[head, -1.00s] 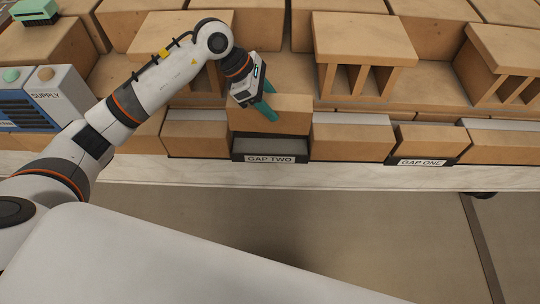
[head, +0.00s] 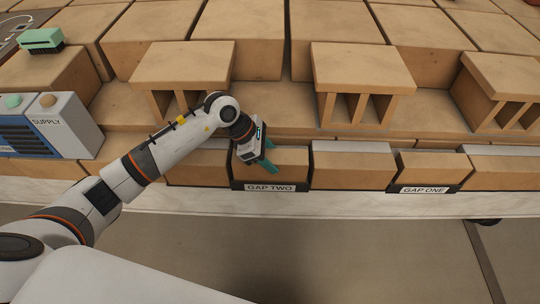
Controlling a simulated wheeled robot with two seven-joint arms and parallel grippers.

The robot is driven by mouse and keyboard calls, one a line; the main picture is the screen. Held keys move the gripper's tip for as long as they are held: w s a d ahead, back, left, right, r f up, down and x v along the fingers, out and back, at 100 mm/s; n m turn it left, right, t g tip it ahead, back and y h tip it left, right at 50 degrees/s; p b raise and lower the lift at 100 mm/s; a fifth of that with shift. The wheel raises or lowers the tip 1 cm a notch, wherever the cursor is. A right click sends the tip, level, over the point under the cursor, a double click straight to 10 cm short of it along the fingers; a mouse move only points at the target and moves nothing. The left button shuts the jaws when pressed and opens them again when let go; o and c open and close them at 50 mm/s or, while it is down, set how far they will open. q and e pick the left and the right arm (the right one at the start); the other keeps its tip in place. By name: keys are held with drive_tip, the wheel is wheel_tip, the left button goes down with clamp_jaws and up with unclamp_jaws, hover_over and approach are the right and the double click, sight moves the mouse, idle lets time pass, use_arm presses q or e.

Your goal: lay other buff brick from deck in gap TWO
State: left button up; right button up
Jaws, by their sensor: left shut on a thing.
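A buff brick (head: 285,162) sits in the slot behind the label GAP TWO (head: 270,187), its top about level with the bricks on either side. My right gripper is not in view.
Neighbour bricks stand close on the left (head: 198,168) and right (head: 352,168) of gap TWO. Hollow bricks on webs (head: 362,70) stand behind on the ledge. A supply box (head: 68,122) is at the left. The space in front of the pale edge is clear.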

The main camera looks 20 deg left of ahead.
use_arm(q)
drive_tip(key=o, duration=1.4)
drive_tip(key=shift+r, duration=0.1)
drive_tip(key=v, duration=1.2)
drive_tip(key=shift+d, duration=0.1)
